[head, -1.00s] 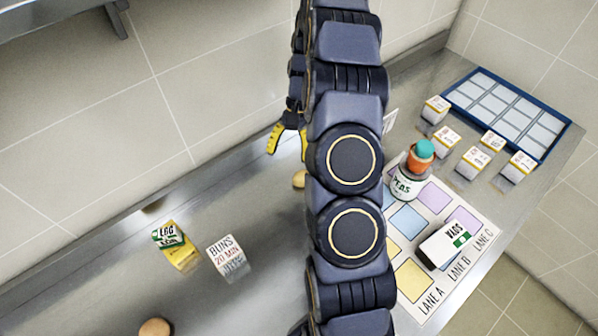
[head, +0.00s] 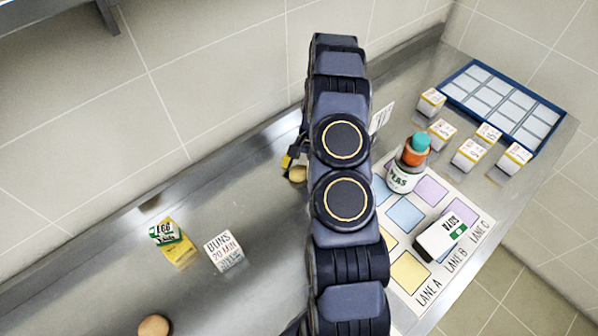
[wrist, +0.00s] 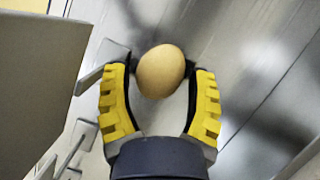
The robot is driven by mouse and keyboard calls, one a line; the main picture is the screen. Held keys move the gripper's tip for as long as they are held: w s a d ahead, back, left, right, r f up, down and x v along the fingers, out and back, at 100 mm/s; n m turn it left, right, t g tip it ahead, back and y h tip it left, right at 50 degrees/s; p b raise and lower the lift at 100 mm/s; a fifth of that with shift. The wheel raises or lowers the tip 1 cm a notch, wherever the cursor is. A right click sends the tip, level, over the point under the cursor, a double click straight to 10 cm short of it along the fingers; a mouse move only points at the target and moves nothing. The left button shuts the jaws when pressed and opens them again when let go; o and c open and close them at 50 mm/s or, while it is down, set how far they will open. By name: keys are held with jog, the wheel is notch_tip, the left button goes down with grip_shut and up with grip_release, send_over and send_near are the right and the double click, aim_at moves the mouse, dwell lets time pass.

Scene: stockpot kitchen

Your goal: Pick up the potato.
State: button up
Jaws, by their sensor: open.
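A round tan potato (wrist: 161,71) lies on the metal counter, between the tips of my gripper (wrist: 160,88) in the wrist view. The two yellow-padded fingers stand open on either side of it, and I cannot tell whether they touch it. In the head view the potato (head: 298,174) shows partly, just left of my arm. There my gripper (head: 289,160) is mostly hidden behind the arm, with one yellow fingertip showing beside the potato.
A brown round item (head: 154,326) lies at the front left.

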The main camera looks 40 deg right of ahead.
jog(key=shift+a+f, duration=0.15)
jog(key=shift+f, duration=0.2)
jog(key=c, duration=0.8)
jog(key=shift+o, duration=0.2)
jog(key=shift+r, duration=0.1)
